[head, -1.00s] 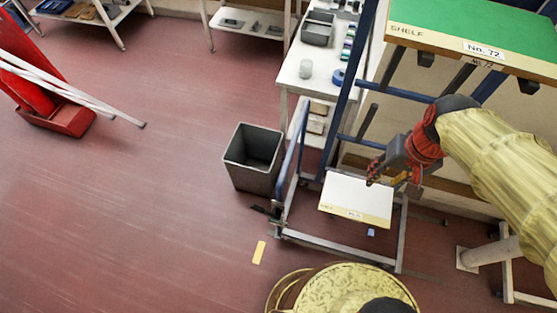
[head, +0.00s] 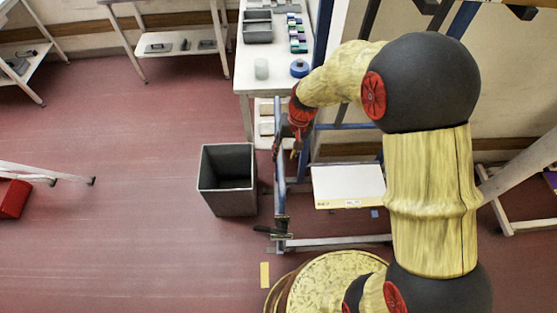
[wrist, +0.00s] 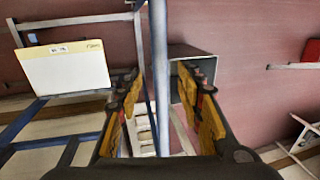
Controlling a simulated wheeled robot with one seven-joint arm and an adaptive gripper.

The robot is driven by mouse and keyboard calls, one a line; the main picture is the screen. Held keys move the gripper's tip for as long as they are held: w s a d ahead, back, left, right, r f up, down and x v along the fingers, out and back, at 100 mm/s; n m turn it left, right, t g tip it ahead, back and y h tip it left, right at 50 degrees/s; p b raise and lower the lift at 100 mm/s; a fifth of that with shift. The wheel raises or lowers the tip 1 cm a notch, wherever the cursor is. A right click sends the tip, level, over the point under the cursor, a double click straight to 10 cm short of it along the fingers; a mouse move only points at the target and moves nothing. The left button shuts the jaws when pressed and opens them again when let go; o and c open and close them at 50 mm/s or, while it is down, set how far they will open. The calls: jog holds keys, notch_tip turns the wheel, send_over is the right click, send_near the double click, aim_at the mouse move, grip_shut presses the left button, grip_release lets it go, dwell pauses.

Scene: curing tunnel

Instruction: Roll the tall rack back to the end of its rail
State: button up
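The tall rack has blue uprights, a grey foot bar (head: 335,242) and a low white shelf (head: 347,184) in the head view. My gripper (head: 287,148) is at its left side, near the left blue upright (head: 281,175). In the wrist view my gripper (wrist: 158,88) is open, with its yellow-lined fingers apart on either side of a blue-grey post (wrist: 159,45). Gaps show between the post and both fingers. The white shelf also shows in the wrist view (wrist: 65,70). My arm hides the rack's right side. I cannot make out the rail clearly.
A grey bin (head: 228,180) stands on the floor just left of the rack. A white table (head: 251,70) with small trays is behind it. A yellow strip (head: 265,275) lies on the floor near the rack's front left. The red floor at left is largely open.

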aim_at(281, 162)
jog(key=f, duration=0.2)
jog(key=a+f, duration=0.1)
jog(key=f, duration=0.2)
jog(key=c, duration=0.3)
grip_shut()
dwell(0.6)
